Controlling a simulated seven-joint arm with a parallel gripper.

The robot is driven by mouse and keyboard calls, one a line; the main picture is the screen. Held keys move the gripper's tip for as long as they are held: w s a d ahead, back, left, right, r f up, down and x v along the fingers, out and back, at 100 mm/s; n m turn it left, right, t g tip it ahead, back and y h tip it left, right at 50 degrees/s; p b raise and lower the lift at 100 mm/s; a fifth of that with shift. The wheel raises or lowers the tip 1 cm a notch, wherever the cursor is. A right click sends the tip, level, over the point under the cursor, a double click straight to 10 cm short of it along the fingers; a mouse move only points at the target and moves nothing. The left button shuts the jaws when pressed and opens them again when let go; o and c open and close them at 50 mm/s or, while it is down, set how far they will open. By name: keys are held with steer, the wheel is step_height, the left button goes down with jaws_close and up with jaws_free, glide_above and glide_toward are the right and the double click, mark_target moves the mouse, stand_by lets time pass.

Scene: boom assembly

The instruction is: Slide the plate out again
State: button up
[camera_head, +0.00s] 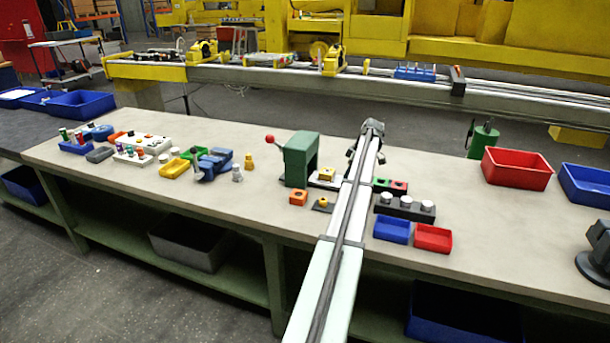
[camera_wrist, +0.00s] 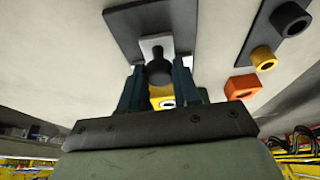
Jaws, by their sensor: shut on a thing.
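The white sliding plate (camera_head: 318,184) lies low at the right side of the green press (camera_head: 300,158), with a yellow block (camera_head: 327,173) at it. In the wrist view, the fingers of my gripper (camera_wrist: 157,72) stand on both sides of a dark round knob (camera_wrist: 159,72) at the white plate (camera_wrist: 155,44). The gripper is shut on this knob. The yellow block (camera_wrist: 162,96) shows between the fingers, partly hidden by the gripper body.
An orange block (camera_head: 298,197) and a small dark plate with a yellow part (camera_head: 322,204) lie in front of the press. A dark holder with white caps (camera_head: 404,207), a blue tray (camera_head: 392,230) and a red tray (camera_head: 433,238) lie right of my arm.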

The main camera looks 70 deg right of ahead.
steer(key=shift+s, duration=1.3)
steer(key=o, duration=0.9)
steer(key=shift+o, duration=0.2)
steer(key=shift+r, duration=0.15)
step_height(320, 180, up, 8)
